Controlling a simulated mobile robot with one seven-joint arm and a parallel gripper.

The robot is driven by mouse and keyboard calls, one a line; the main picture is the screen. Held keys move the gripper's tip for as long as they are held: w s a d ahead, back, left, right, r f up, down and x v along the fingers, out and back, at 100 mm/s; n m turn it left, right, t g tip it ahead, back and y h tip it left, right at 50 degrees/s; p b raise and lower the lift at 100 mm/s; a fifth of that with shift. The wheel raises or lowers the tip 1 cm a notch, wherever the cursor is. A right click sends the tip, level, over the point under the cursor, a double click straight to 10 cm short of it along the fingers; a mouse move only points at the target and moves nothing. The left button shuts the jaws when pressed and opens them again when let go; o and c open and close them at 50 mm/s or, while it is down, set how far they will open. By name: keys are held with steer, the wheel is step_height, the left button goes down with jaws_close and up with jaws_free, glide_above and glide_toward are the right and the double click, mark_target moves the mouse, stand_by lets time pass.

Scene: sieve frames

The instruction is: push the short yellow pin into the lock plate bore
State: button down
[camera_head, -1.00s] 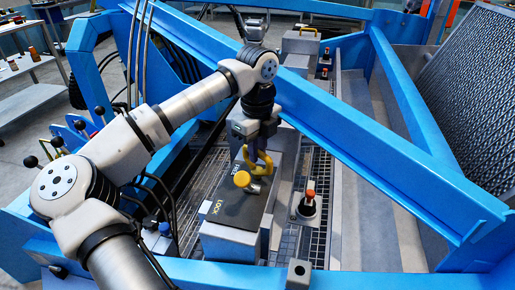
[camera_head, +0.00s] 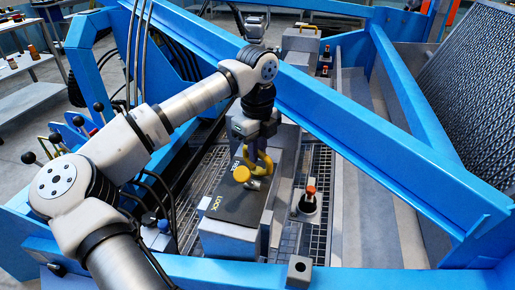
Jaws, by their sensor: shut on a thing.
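The lock plate (camera_head: 235,206) is the dark top of a grey block, lettered LOCK near its front edge. The yellow pin (camera_head: 241,174) shows a round yellow head above the plate, with a short grey metal part to its lower right. My gripper (camera_head: 259,164) reaches down from above, over the right rear part of the plate. It is shut on the yellow pin, as far as I can tell; curved yellow parts at its tip cover the grip. I cannot make out the bore, or whether the pin's tip touches the plate.
An orange-topped plug (camera_head: 310,190) stands on a round grey base right of the block. A blue diagonal beam (camera_head: 345,125) passes behind and right of my wrist. A blue front rail (camera_head: 400,278) crosses below. Black-knobbed levers (camera_head: 55,140) stand at left.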

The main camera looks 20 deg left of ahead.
steer(key=shift+f, duration=0.3)
steer(key=c, duration=1.3)
jaws_free()
steer(key=shift+r, duration=0.1)
step_height(320, 180, up, 14)
steer(key=shift+f, duration=0.1)
